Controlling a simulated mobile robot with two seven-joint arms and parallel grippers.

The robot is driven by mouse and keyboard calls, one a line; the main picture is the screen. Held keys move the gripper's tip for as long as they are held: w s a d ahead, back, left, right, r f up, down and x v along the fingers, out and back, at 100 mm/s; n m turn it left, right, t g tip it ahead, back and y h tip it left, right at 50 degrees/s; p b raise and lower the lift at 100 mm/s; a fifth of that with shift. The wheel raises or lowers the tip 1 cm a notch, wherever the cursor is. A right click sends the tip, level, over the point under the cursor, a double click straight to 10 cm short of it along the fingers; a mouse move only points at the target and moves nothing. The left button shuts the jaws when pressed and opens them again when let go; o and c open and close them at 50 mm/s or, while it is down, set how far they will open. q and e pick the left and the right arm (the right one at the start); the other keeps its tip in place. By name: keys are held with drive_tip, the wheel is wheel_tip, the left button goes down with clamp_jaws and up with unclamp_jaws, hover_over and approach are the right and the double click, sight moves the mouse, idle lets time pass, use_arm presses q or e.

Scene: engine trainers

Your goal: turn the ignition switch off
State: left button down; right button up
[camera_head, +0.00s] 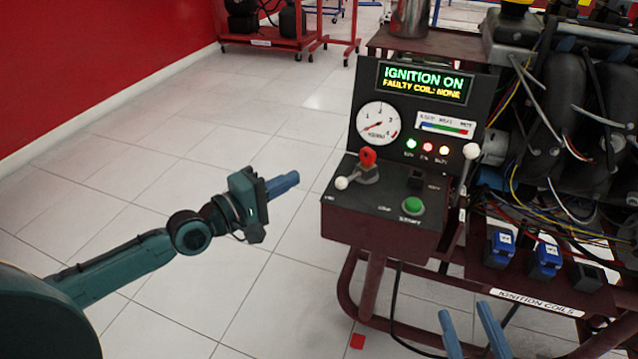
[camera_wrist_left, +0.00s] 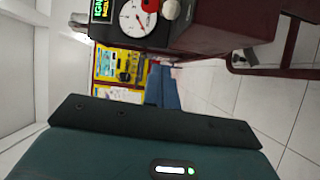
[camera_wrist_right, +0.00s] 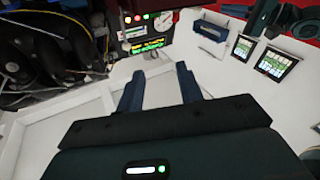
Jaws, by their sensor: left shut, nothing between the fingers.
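The control panel (camera_head: 362,222) has a lit display (camera_head: 424,83) reading "IGNITION ON" and "FAULTY COIL: NONE". On its sloping top are a red knob (camera_head: 367,157), a lever with a white ball (camera_head: 342,183), a black switch (camera_head: 415,180) and a green button (camera_head: 411,205). The small labels are too blurred to tell which is the ignition switch. My left gripper (camera_head: 284,184) is shut and empty, left of the panel and apart from it; its fingers show in the left wrist view (camera_wrist_left: 162,88). My right gripper (camera_head: 473,333) is open and empty, low in front of the stand; its fingers show apart in the right wrist view (camera_wrist_right: 160,88).
A second white-balled lever (camera_head: 471,151) stands at the panel's right side. The engine (camera_head: 560,110) with loose wires and blue-topped ignition coils (camera_head: 545,258) is to the right. Red stand tubing is below the panel. The tiled floor (camera_head: 150,150) at left is clear.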

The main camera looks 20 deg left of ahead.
sight(357, 174)
use_arm(q)
drive_tip(key=w+d+p, duration=0.1)
drive_tip(key=w+d, duration=0.1)
drive_tip(key=d, duration=0.3)
drive_tip(key=shift+d+f, duration=0.15)
drive_tip(key=shift+d, duration=0.25)
use_arm(e)
drive_tip(key=shift+s+f, duration=0.1)
drive_tip(key=shift+f, duration=0.05)
